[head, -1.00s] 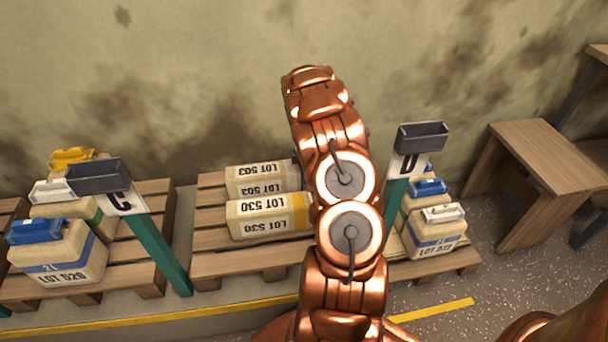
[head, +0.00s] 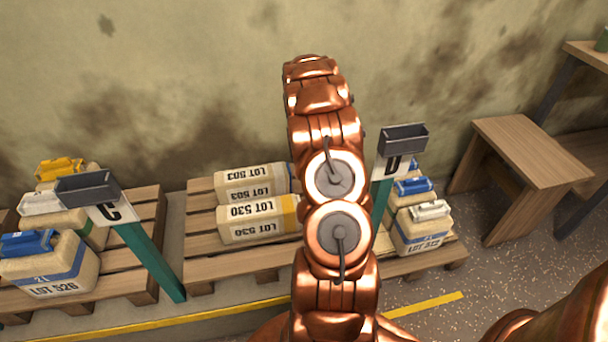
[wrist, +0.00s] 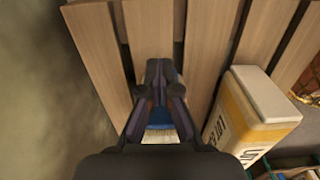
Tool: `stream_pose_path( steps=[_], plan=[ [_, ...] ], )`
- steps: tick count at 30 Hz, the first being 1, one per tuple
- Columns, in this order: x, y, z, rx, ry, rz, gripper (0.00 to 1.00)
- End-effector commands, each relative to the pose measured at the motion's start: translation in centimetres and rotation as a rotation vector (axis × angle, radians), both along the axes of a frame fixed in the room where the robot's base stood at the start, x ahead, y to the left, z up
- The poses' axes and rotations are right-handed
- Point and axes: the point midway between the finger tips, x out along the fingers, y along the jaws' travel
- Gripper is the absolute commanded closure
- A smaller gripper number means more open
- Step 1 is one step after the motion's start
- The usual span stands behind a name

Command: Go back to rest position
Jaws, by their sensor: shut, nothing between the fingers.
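My gripper (wrist: 158,92) shows in the wrist view with its dark fingers together and nothing between them. It is over the wooden slats of a pallet (wrist: 105,45).
A wooden bench (head: 530,150) is at right.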

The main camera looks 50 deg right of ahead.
Motion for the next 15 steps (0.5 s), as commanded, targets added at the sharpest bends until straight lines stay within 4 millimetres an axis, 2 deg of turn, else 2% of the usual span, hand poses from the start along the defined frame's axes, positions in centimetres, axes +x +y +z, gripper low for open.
stream_pose_path(
  steps=[1,6,10,15],
  plan=[
    [0.1,0.0,1.1,0.0,-0.002,0.0,1.0],
    [0.0,0.0,3.5,0.0,0.0,0.001,1.0],
    [0.1,0.0,4.5,0.0,-0.001,0.0,1.0],
    [0.0,0.0,4.8,0.0,0.0,0.0,1.0]
  ],
)
